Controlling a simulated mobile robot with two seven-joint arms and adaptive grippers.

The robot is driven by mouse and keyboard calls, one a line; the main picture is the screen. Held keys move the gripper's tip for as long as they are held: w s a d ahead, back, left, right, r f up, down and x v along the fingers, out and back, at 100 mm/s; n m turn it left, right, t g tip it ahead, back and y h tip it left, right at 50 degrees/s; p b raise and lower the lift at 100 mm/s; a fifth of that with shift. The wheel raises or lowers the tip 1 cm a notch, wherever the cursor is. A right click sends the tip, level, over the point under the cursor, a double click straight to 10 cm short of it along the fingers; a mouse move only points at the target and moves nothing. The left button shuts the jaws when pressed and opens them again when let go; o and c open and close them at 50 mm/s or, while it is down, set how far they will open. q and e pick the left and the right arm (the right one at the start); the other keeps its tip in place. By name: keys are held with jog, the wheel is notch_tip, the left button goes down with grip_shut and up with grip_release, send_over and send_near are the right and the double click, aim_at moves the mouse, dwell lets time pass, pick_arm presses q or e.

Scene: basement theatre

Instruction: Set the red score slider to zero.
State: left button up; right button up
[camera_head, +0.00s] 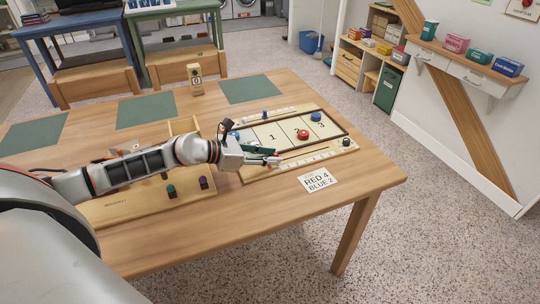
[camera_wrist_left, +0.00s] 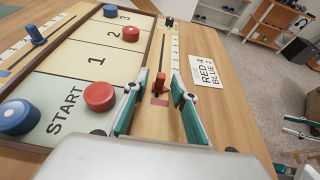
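The red score slider (camera_wrist_left: 160,82) stands upright on the slotted near-side scale of the shuffleboard (camera_head: 322,126), at the near part of its slot in the left wrist view. A red patch lies on the board beside its foot. My left gripper (camera_wrist_left: 157,88) is open, its teal fingers on either side of the slider, with gaps showing. In the head view my left gripper (camera_head: 274,156) is over the board's near left edge and largely hides the slider. Teal and grey parts at the right edge of the left wrist view look like my right gripper (camera_wrist_left: 300,137).
A score card (camera_head: 319,180) reads RED 4, BLUE 2. Red puck (camera_wrist_left: 99,96) and blue puck (camera_wrist_left: 18,117) lie near START; other pucks lie farther up. A blue slider (camera_wrist_left: 36,36) stands on the opposite scale. A black knob (camera_head: 346,141) is at the near scale's far end.

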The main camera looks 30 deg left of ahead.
pick_arm(q)
jog(key=v, duration=1)
jog(key=shift+s+a+f, duration=0.1)
jog(key=shift+v, duration=0.8)
